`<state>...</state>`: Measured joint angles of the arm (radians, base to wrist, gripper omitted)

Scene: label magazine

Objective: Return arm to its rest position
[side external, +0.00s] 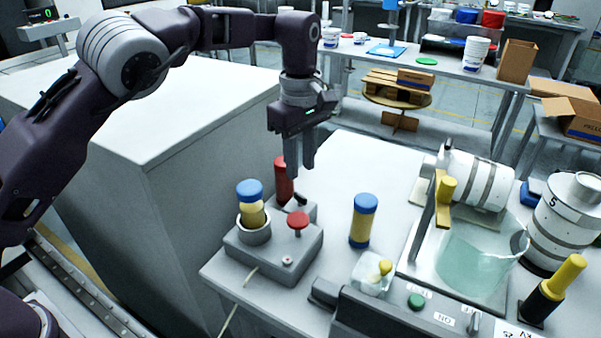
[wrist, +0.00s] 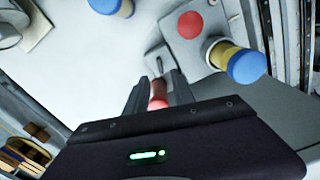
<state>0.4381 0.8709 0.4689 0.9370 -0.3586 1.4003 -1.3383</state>
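My gripper (side external: 300,172) hangs pointing down over the table, its two fingers apart. In the side view it is just right of an upright red handle (side external: 283,180), partly overlapping it. In the wrist view the red handle (wrist: 157,95) shows between the fingers of my gripper (wrist: 158,80). I cannot tell whether a finger touches it. The handle rises from a small grey base beside a grey box (side external: 262,262) with a red button (side external: 298,222). A blue-capped yellow cylinder (side external: 251,203) stands in the box's round holder.
Another blue-capped yellow cylinder (side external: 363,221) stands on the table to the right. A large white cabinet (side external: 150,110) stands beneath my arm.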

